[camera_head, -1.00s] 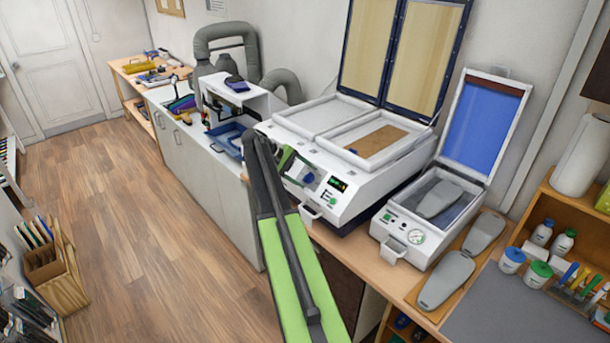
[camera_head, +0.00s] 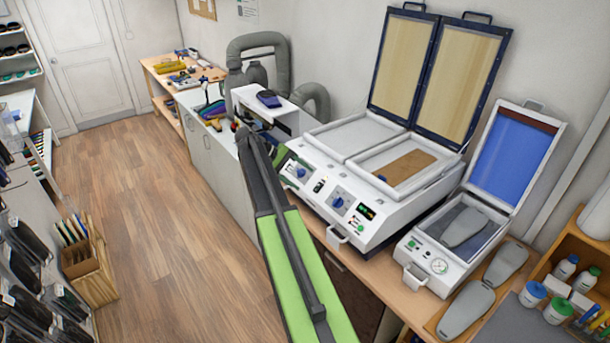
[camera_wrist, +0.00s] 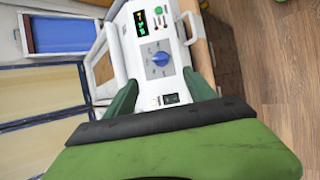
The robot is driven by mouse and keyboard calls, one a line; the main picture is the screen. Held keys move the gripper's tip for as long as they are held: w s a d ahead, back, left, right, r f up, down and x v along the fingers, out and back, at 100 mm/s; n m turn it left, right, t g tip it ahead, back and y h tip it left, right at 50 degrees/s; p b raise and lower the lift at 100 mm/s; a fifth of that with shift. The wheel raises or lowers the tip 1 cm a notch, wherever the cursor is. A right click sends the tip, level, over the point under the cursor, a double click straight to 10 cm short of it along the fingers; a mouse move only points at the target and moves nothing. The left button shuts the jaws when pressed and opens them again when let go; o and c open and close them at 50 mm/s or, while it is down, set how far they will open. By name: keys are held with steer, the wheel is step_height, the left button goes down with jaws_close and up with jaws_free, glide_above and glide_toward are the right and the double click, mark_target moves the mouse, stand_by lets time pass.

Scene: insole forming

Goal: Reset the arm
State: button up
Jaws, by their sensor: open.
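My arm rises from the bottom of the head view, green below and dark above. My gripper (camera_wrist: 160,91) shows in the wrist view as two dark green fingers set wide apart, open and with nothing between them. Behind the fingers is the white front of the large two-bay heating machine (camera_wrist: 140,50), with a blue dial, a switch and a lit display. In the head view the same machine (camera_head: 412,205) stands just right of the arm's far end, its lids raised. The fingertips are mostly hidden there behind my arm.
A smaller press (camera_head: 448,267) with a blue raised lid stands to the right, a grey insole form (camera_head: 466,312) beside it. A blue tray and hoses are on the counter behind my arm.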

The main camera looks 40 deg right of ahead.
stand_by(0.4)
steer(key=s+a+f+n+t+y+b, duration=0.1)
steer(key=a+f+b, duration=0.6)
steer(key=a, duration=0.8)
steer(key=s+a+f+n+t+y+b, duration=0.1)
steer(key=s+a+f+t+y+b, duration=0.2)
steer(key=a+f, duration=0.9)
steer(key=s+a+f+t+y+b, duration=0.2)
steer(key=s+a+f+b, duration=0.5)
steer(key=a, duration=1)
step_height(320, 180, down, 4)
steer(key=y+b, duration=0.1)
steer(key=b, duration=0.4)
steer(key=shift+a+r+n, duration=0.2)
steer(key=shift+a+n, duration=0.1)
steer(key=shift+n, duration=0.1)
